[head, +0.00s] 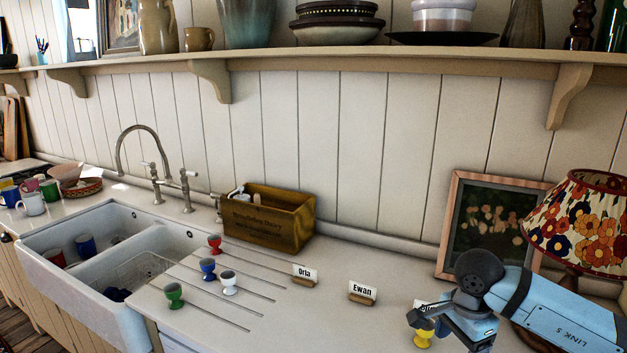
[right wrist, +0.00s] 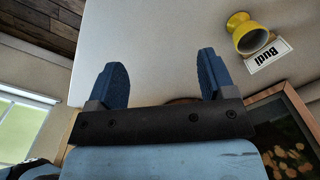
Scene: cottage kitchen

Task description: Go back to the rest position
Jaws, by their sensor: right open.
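My right gripper (head: 447,331) is at the lower right of the head view, over the counter. In the right wrist view its two blue fingers (right wrist: 163,72) are apart with nothing between them. A yellow egg cup (head: 424,339) stands close by, partly hidden by the gripper in the head view. In the right wrist view the yellow egg cup (right wrist: 246,32) is outside the fingers, beside a card reading "Budi" (right wrist: 267,55). My left gripper is not in view.
Red (head: 215,244), blue (head: 208,268), white (head: 229,282) and green (head: 174,294) egg cups stand by the sink (head: 90,290). Cards "Oria" (head: 305,275) and "Ewan" (head: 362,292) stand on the counter. A framed picture (head: 490,225) and flowered lamp (head: 580,222) are near my right arm.

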